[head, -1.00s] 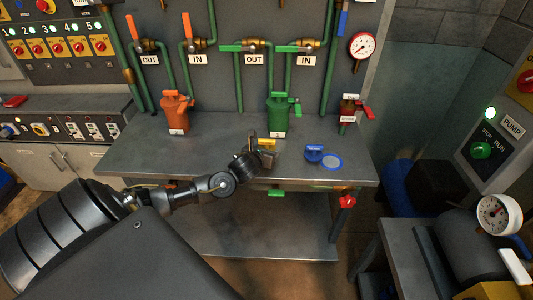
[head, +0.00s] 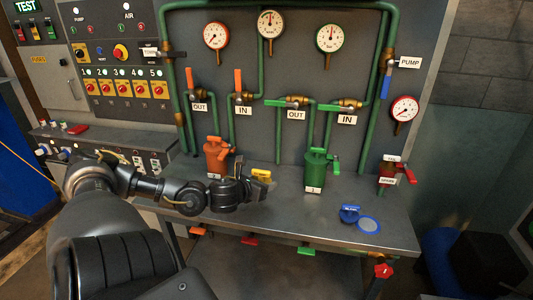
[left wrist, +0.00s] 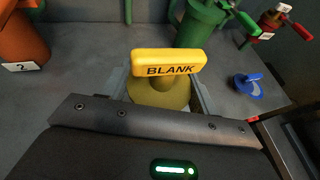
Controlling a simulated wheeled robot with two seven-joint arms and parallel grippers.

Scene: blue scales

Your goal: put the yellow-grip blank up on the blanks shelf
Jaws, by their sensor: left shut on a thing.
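The yellow-grip blank (head: 261,176) is in my left gripper (head: 257,190), over the bench between the orange and green vessels. In the left wrist view the yellow bar grip marked BLANK (left wrist: 168,62) stands upright on a round yellowish disc (left wrist: 160,93), between the fingers. My left gripper is shut on it. The disc's underside is hidden, so I cannot tell its height over the bench. My right gripper is not in view. I cannot pick out a shelf marked for blanks.
On the steel bench (head: 390,228) stand an orange vessel (head: 216,155), a green vessel (head: 315,172) and a small red-handled valve (head: 389,172). Pipes, valves and gauges (head: 271,24) cover the panel behind.

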